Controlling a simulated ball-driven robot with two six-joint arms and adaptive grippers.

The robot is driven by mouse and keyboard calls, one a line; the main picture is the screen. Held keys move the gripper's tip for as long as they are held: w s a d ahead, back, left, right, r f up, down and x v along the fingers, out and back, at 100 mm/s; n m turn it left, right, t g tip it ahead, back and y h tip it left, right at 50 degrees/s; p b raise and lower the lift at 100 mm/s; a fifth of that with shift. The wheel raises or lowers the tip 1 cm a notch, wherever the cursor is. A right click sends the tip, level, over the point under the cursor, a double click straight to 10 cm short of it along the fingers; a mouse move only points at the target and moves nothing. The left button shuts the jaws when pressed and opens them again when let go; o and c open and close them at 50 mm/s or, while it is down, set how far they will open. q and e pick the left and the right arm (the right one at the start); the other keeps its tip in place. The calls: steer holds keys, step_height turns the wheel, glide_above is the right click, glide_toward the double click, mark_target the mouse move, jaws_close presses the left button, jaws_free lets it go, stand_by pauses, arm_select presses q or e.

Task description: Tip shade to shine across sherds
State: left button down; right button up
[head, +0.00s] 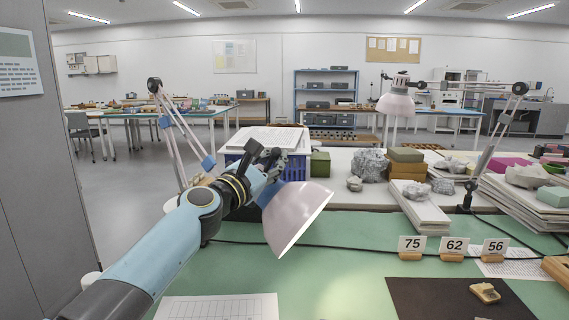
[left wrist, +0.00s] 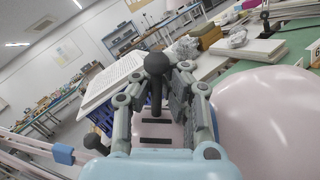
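A pale pink-white lamp shade (head: 298,215) hangs tilted over the green table in the head view, its opening toward the lower right. It fills the right of the left wrist view (left wrist: 275,120). My left gripper (head: 268,158) is at the shade's upper left. In the left wrist view, a black ball knob on a stem (left wrist: 156,66) stands between its spread fingers; I cannot tell whether they touch it. A tan sherd (head: 485,292) lies on a dark mat (head: 420,300) at the lower right. My right gripper is not in view.
Number cards (head: 454,248) stand behind the mat. A blue crate (head: 293,172) with papers, grey rocks (head: 369,165) and stacked boards (head: 420,210) are farther back. A second pink lamp (head: 397,104) stands at the right.

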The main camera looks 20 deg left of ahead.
arm_select(q)
steer(key=shift+w+a+r+n+y+p, duration=0.1)
steer(key=shift+a+r+n+y+p, duration=0.15)
steer(key=shift+a+n, duration=0.4)
steer(key=shift+w+a+r+n+y+p, duration=0.1)
steer(key=shift+a+r+n+y, duration=0.1)
steer(key=shift+a+n, duration=0.4)
steer(key=c, duration=1.4)
jaws_free()
steer(key=v, duration=1.2)
steer(key=shift+f, duration=0.15)
